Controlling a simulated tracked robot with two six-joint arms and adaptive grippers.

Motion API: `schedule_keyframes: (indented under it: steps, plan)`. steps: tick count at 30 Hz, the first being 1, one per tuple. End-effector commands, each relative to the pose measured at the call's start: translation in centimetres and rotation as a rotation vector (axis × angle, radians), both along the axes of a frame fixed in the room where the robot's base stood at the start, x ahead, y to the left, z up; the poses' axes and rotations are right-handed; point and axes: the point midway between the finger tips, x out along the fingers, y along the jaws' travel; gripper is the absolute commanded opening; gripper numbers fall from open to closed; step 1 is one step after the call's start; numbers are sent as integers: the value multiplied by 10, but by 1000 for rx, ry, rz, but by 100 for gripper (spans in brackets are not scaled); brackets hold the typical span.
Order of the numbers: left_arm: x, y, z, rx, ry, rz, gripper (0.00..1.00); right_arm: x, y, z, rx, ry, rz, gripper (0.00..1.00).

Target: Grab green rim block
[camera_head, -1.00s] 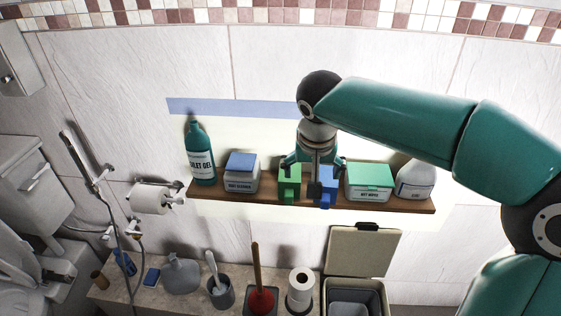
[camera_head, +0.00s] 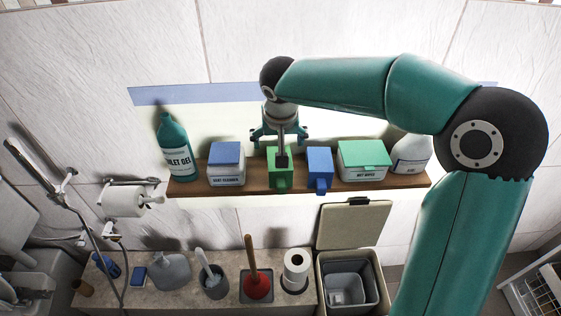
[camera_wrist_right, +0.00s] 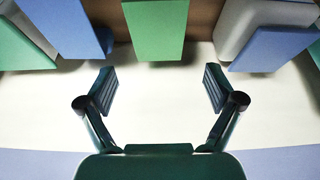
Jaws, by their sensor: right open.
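The green rim block (camera_head: 281,170) stands on the wooden shelf between the white tub with a blue lid and the blue block (camera_head: 319,170). My right gripper (camera_head: 280,138) is at the shelf's wall side, over and behind the green block, whose top it partly hides. In the right wrist view the gripper (camera_wrist_right: 158,85) is open and empty, its fingers spread wide. The green block (camera_wrist_right: 156,28) shows ahead, centred between the fingers and apart from them. The blue block (camera_wrist_right: 72,27) is to its left there. My left gripper is not in view.
The shelf (camera_head: 240,189) also holds a teal gel bottle (camera_head: 173,148), a blue-lidded tub (camera_head: 226,164), a wet wipes box (camera_head: 363,160) and a white bottle (camera_head: 410,154). A plunger (camera_head: 256,284) and an open bin (camera_head: 350,285) stand below.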

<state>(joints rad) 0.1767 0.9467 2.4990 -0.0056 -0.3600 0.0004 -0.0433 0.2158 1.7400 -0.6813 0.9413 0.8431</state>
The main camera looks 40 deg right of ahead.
Motion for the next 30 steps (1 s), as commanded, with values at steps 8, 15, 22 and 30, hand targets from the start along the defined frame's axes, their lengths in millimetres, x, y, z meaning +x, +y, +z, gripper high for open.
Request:
schedule_keyframes:
  steps: [8, 15, 22, 30]
  plan:
    - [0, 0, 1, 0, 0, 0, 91, 14, -4, -34, 0, 1, 5, 92]
    - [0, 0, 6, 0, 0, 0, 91, 18, -8, -51, 1, 4, 5, 92]
    - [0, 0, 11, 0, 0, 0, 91, 28, -15, -79, 1, 2, 6, 92]
    - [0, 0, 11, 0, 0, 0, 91, 30, -16, -83, 0, -1, 7, 92]
